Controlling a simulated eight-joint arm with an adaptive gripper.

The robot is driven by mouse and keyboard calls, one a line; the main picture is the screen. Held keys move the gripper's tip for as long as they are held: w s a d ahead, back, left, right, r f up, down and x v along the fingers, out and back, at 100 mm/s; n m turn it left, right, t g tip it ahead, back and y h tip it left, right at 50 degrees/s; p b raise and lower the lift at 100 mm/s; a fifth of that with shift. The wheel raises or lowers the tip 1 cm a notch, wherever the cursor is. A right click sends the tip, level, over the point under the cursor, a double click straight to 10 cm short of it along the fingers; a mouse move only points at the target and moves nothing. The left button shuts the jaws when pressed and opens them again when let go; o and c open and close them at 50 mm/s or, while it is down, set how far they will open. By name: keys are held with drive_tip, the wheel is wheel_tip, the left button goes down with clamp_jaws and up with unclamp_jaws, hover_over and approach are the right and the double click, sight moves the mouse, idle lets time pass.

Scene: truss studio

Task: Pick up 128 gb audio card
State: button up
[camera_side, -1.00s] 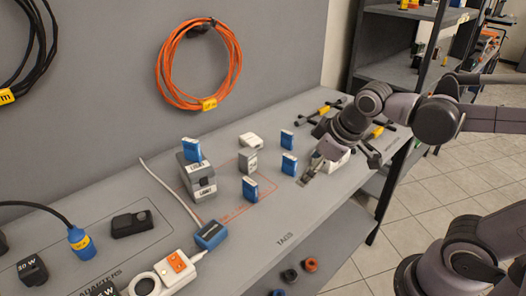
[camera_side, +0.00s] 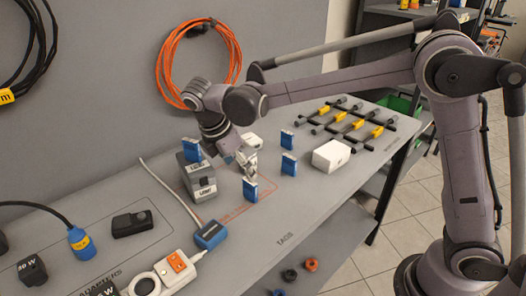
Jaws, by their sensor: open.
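Several small cards stand upright on the bench; their labels are too small to read, so I cannot tell which is the 128 gb audio card. One blue card (camera_side: 287,139) is at the back, a second blue card (camera_side: 289,164) is in front of it, and a third blue card (camera_side: 250,190) is nearer. A whitish card (camera_side: 250,169) stands between the stack and the second blue card. My gripper (camera_side: 245,158) is open, pointing down at the whitish card and partly hiding it.
A white box (camera_side: 331,155) and a rack of dark bars with yellow labels (camera_side: 356,123) are to the right. A blue reader (camera_side: 210,235) with a grey cable is in front. An orange cable coil (camera_side: 190,60) hangs on the wall behind my arm. The bench's right front is clear.

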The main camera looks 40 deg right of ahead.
sight(248, 184)
drive_tip(key=x, duration=1.1)
drive_tip(key=shift+w+a+f, duration=0.1)
drive_tip(key=shift+a, duration=0.05)
drive_tip(key=c, duration=1.1)
